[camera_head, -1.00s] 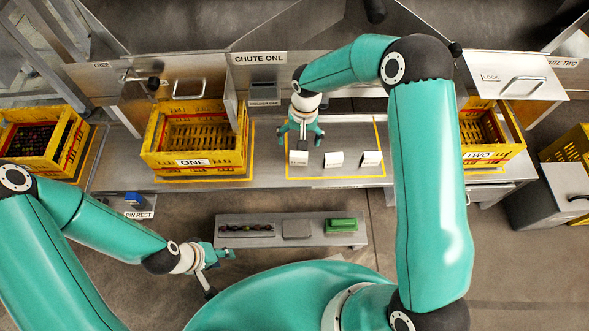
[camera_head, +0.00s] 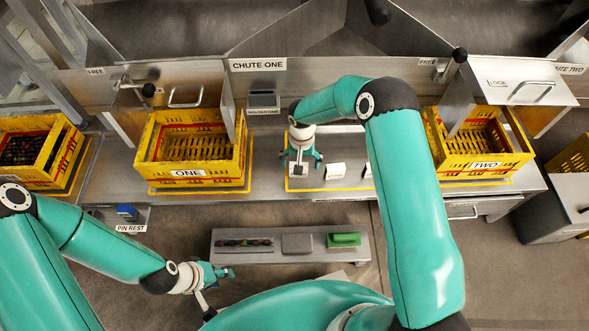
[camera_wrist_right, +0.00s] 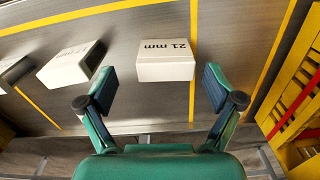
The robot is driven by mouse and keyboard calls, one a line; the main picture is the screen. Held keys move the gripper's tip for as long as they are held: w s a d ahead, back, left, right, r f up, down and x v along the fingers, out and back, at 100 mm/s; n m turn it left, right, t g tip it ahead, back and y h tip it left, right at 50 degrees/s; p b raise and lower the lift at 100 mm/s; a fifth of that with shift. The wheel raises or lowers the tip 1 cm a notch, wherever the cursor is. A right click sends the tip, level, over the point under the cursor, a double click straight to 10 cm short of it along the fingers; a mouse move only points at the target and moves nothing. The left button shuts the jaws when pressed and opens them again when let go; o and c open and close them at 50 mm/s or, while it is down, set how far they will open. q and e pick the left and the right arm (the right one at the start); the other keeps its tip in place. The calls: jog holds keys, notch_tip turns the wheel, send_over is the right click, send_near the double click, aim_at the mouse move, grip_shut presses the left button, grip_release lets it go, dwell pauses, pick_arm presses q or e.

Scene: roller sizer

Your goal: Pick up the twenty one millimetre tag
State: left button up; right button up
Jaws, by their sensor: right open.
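The twenty one millimetre tag (camera_wrist_right: 166,62) is a white block marked "21 mm", lying on the grey bench in the right wrist view. My right gripper (camera_wrist_right: 161,88) is open, with its two fingers on either side in front of the tag and a gap at each side. In the head view the right gripper (camera_head: 301,161) is over the leftmost tag (camera_head: 298,169) and partly hides it. My left gripper (camera_head: 224,272) is low in the head view, away from the tags. Its small fingers do not show clearly whether they are open.
Two other white tags stand beside it, a middle one (camera_head: 335,170) and one partly behind my right arm (camera_head: 368,171). Yellow crates ONE (camera_head: 190,185) and TWO (camera_head: 488,176) flank the tag area. A low shelf (camera_head: 290,258) holds a green block (camera_head: 344,240).

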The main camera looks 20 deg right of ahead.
jog(key=f, duration=0.3)
jog(key=f+b, duration=0.1)
jog(key=f, duration=0.1)
jog(key=shift+w+a, duration=0.25)
jog(key=shift+w, duration=0.1)
jog(key=c, duration=1)
